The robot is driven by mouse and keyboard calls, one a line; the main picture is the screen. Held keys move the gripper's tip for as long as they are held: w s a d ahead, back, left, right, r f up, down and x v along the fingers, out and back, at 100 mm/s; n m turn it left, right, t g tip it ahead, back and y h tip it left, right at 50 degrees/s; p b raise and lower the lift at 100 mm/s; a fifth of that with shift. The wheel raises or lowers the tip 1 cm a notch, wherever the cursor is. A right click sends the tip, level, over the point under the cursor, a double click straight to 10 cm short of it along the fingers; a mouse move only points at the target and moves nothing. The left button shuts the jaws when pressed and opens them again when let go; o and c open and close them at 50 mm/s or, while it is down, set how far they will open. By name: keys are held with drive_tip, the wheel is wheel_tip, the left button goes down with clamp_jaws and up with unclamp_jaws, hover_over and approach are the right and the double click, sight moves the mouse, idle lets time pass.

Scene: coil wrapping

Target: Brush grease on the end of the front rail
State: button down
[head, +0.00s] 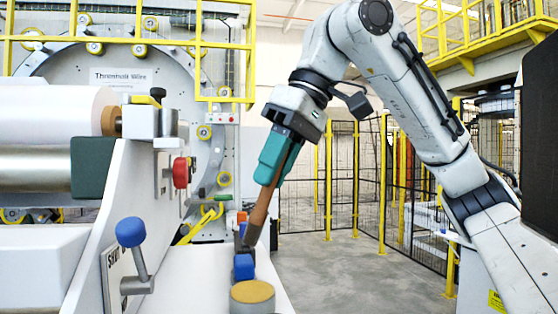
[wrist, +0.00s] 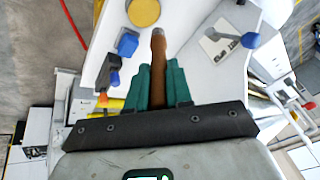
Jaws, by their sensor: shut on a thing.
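My gripper (head: 272,172) has teal fingers and is shut on a brush with a brown handle (head: 262,207). The brush hangs tilted, its dark tip down and to the left, above the white ledge. In the wrist view, the brush (wrist: 158,52) sticks out between the fingers (wrist: 160,80), its tip beside a round tin (wrist: 143,11). The tin also shows in the head view (head: 252,293), with a tan top, on the ledge. Contact between brush and tin is not visible. I cannot tell for sure which part is the front rail's end.
A blue-knobbed lever (head: 131,233) stands at the left. A red knob (head: 181,172) is on the white machine panel. Blue and orange items (head: 243,265) sit on the ledge (head: 272,280) close to the brush. Open grey floor (head: 340,270) lies to the right, before a yellow-posted fence (head: 383,190).

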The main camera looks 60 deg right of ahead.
drive_tip(key=shift+w+d+f, duration=0.1)
drive_tip(key=shift+d, duration=0.05)
wheel_tip(320, 180, down, 6)
drive_tip(key=b, duration=0.6)
drive_tip(key=shift+f, duration=0.55)
idle(2.3)
wheel_tip(320, 180, up, 7)
drive_tip(key=p, duration=0.6)
drive_tip(key=shift+r, duration=0.15)
idle(0.6)
